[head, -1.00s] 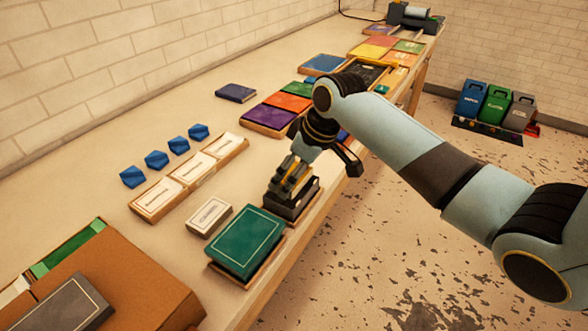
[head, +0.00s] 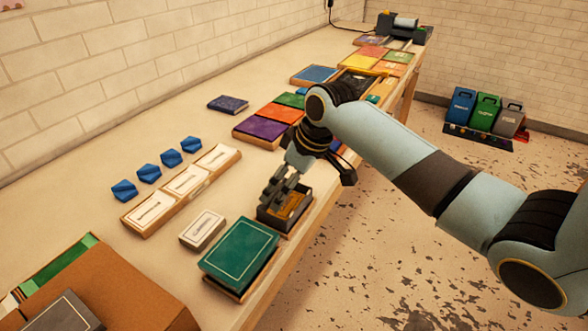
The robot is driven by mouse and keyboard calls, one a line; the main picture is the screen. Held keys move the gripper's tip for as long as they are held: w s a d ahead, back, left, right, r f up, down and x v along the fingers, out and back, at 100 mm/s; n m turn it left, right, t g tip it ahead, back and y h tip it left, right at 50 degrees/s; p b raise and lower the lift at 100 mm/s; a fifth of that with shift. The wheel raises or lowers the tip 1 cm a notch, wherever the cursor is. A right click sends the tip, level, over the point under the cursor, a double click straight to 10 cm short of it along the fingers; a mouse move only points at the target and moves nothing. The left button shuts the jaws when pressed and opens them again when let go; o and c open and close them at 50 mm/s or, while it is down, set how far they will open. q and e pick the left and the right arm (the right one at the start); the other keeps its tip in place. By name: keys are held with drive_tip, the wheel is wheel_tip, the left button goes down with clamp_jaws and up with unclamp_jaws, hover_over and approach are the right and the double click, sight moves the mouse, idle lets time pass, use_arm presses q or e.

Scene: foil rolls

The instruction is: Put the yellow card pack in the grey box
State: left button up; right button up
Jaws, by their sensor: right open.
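The yellow card pack (head: 294,203) lies inside the small dark grey box (head: 305,213), which sits near the table's front edge behind the green book. Part of the pack and the box's left side are hidden by my right gripper. My right gripper (head: 273,198) is open, pointing down at the left side of the box, with its fingers over the box's left rim. I cannot tell whether the fingers touch the pack. My left gripper is not in view.
A wooden tray of white cards (head: 185,180) and several blue pieces (head: 149,173) lie to the left. A brown carton (head: 120,290) fills the near left corner.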

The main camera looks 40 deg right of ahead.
drive_tip(key=v, duration=1.1)
drive_tip(key=shift+s, duration=0.2)
drive_tip(key=shift+r, duration=0.15)
drive_tip(key=s+f+m+g+b, duration=0.1)
drive_tip(key=s+f+b, duration=0.4)
drive_tip(key=f, duration=0.9)
drive_tip(key=s+f+m+g+b, duration=0.2)
drive_tip(key=s+f+b, duration=0.35)
drive_tip(key=f, duration=0.95)
drive_tip(key=s+f+m+g+b, duration=0.1)
drive_tip(key=s+f+b, duration=0.1)
drive_tip(key=s+f, duration=0.9)
drive_tip(key=s+a+f+h+b, duration=0.1)
drive_tip(key=s+f+b, duration=0.4)
drive_tip(key=s+f, duration=1.5)
drive_tip(key=shift+s+a+f+t+h, duration=0.3)
drive_tip(key=shift+f+h, duration=0.4)
drive_tip(key=shift+f, duration=1.05)
